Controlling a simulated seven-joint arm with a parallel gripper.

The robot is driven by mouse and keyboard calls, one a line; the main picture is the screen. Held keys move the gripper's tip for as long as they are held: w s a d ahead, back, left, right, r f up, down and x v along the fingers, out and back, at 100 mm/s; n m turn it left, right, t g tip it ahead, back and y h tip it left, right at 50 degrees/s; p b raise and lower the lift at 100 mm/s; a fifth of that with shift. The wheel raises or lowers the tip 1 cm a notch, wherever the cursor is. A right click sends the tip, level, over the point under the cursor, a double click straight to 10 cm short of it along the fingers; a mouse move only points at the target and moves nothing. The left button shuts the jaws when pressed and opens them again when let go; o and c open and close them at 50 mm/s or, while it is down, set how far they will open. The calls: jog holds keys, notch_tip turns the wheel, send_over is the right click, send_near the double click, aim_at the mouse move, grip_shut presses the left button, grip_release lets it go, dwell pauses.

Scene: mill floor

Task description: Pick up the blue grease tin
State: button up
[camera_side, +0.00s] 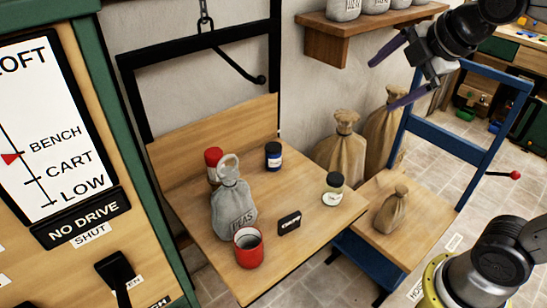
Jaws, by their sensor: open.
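The blue grease tin (273,158) is a small dark blue cylinder with a pale label and a dark top. It stands upright near the back of the wooden bench board (300,250), in front of the raised back panel. My gripper (380,86) is at the upper right, well above and to the right of the tin and apart from it. Its two purple fingers are spread open with nothing between them.
A blue cart (467,140) holding a small sack (392,212) is at right. A shelf (335,40) hangs above.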

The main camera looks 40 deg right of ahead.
jog(key=w+n, duration=0.4)
jog(key=w, duration=0.4)
jog(key=n+g+h, duration=0.1)
jog(key=n+g, duration=0.2)
jog(key=n, duration=0.7)
send_over(274, 147)
jog(key=s+a, duration=0.2)
jog(key=s, duration=0.1)
notch_tip(274, 147, down, 21)
jog(key=shift+g, duration=0.6)
jog(key=s+x, duration=0.1)
jog(key=x, duration=0.4)
jog(key=a+x, duration=0.1)
jog(key=x, duration=0.5)
jog(key=s+f+x, duration=0.1)
jog(key=x, duration=0.4)
jog(key=shift+s+a+f, duration=0.15)
jog(key=shift+s+f, duration=0.1)
jog(key=shift+f, duration=0.25)
jog(key=shift+x, duration=2.95)
